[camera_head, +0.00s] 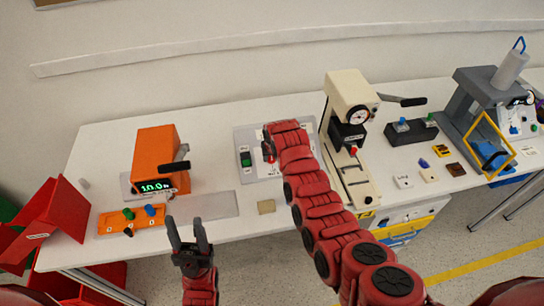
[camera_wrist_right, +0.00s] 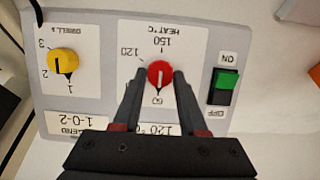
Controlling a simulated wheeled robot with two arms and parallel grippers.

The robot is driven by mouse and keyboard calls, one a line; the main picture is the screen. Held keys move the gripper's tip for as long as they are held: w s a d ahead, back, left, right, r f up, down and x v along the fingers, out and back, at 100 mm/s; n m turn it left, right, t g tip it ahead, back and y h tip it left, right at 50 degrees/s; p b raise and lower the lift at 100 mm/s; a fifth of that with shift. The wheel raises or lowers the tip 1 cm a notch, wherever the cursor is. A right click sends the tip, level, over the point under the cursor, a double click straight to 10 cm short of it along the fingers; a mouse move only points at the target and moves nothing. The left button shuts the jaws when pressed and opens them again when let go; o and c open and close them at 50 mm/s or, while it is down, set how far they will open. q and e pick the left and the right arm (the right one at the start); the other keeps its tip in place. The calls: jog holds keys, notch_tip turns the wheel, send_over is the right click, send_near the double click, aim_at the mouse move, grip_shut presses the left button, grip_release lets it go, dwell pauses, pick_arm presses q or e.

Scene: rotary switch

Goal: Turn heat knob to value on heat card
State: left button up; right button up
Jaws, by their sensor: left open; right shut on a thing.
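The red heat knob (camera_wrist_right: 160,74) sits on the grey switch panel (camera_wrist_right: 110,12) under an upside-down "HEAT °C" label. Its white mark points down in the right wrist view, toward a number that reads like 60 or 90. Labels 120 and 150 lie around it. My right gripper (camera_wrist_right: 160,82) is shut on the knob, one dark finger on each side. The heat card (camera_wrist_right: 158,130) below it reads "120 °C" and is partly hidden by my gripper. In the head view my right arm covers part of the panel (camera_head: 243,135). My left gripper (camera_head: 188,238) is open and empty at the table's front edge.
An orange device (camera_head: 158,150) stands left and a cream press (camera_head: 345,95) stands right of the panel. Bare table lies behind.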

grip_shut()
jog(key=shift+f, duration=0.1)
